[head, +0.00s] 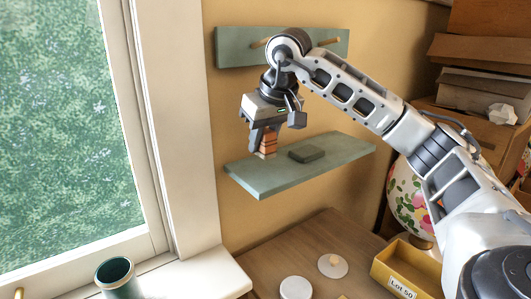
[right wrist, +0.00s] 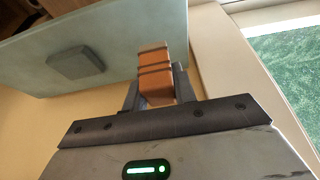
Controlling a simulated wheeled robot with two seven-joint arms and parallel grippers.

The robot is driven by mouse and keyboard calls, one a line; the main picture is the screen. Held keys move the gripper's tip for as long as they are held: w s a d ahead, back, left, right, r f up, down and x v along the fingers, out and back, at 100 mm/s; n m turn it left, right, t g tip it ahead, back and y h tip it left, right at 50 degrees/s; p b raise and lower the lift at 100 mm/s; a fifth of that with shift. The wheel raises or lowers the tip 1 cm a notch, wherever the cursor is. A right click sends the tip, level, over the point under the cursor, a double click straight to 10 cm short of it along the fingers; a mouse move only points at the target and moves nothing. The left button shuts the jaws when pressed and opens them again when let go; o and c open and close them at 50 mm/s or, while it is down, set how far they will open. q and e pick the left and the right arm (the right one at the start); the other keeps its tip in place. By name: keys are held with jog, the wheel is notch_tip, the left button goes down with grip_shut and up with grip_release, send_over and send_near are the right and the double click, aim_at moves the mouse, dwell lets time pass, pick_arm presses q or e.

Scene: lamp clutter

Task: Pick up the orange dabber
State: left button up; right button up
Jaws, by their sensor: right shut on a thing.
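The orange dabber (head: 268,143) is a small upright orange block with dark bands and a pale lower end. It is at the left part of the green wall shelf (head: 262,181) in the head view. My right gripper (head: 265,138) comes down from above and is shut on the dabber. In the right wrist view the dabber (right wrist: 155,72) stands between the fingers of my right gripper (right wrist: 158,92). I cannot tell whether its lower end touches the shelf. My left gripper is not in view.
A dark green flat block (head: 306,154) lies on the shelf right of the dabber. A green peg rail (head: 232,47) is on the wall above. Below are a wooden surface with white round items (head: 296,288), a yellow box (head: 400,278) and a floral lamp base (head: 408,205). A window is at left.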

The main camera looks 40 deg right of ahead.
jog(key=s+a+r, duration=0.6)
jog(key=a+r, duration=0.2)
jog(key=a, duration=0.2)
jog(key=shift+s+a+p, duration=0.3)
jog(key=shift+p, duration=0.1)
jog(key=shift+o, duration=0.4)
